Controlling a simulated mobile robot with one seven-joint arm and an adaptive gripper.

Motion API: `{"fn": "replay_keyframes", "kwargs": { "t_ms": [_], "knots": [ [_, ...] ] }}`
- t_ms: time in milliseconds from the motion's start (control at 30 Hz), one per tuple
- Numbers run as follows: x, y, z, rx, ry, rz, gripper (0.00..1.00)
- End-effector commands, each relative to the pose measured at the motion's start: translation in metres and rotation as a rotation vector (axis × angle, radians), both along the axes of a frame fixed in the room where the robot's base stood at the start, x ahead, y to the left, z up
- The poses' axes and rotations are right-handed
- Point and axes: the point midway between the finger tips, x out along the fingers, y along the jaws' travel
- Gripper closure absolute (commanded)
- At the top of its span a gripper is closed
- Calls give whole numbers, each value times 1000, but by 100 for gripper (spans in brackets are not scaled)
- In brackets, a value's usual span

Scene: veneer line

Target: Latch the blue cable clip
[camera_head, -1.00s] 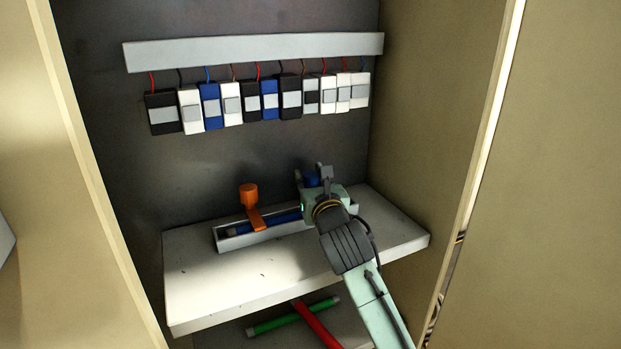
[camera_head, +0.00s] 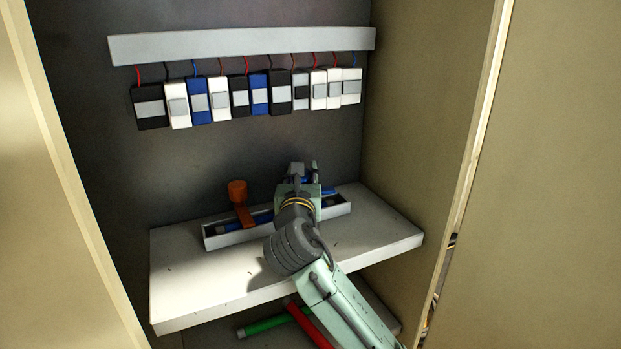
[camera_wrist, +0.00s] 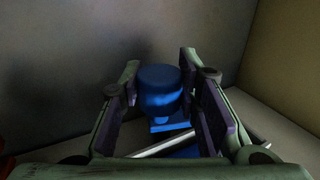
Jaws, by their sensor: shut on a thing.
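The blue cable clip (camera_wrist: 160,92) shows in the wrist view as a round knob on a short blue base. It stands between the two fingers of my gripper (camera_wrist: 165,98), which is shut on it. In the head view my gripper (camera_head: 303,172) is over the right part of a grey tray (camera_head: 226,239) on the shelf, and it hides most of the clip. I cannot tell from this whether the clip is latched. A blue cable (camera_head: 262,217) lies along the tray.
An orange clip (camera_head: 239,200) stands across the tray to the left of my gripper. The shelf (camera_head: 200,280) is bare in front. A row of modules hangs on the back wall above. Green (camera_head: 265,325) and red (camera_head: 312,328) bars lie below. The cabinet's right wall is close.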

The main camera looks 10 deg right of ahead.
Motion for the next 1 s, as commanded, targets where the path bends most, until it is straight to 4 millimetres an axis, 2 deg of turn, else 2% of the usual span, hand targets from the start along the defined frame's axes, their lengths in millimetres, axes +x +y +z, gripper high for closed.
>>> {"fn": "replay_keyframes", "kwargs": {
  "t_ms": [233,267,567,867,1000],
  "knots": [
    [0,1,-1,4,2,2,100],
    [0,1,-1,4,2,2,70],
    [0,0,-1,3,2,1,50],
    [-1,0,0,2,1,1,49],
    [-14,1,0,2,-1,1,49]
  ]
}}
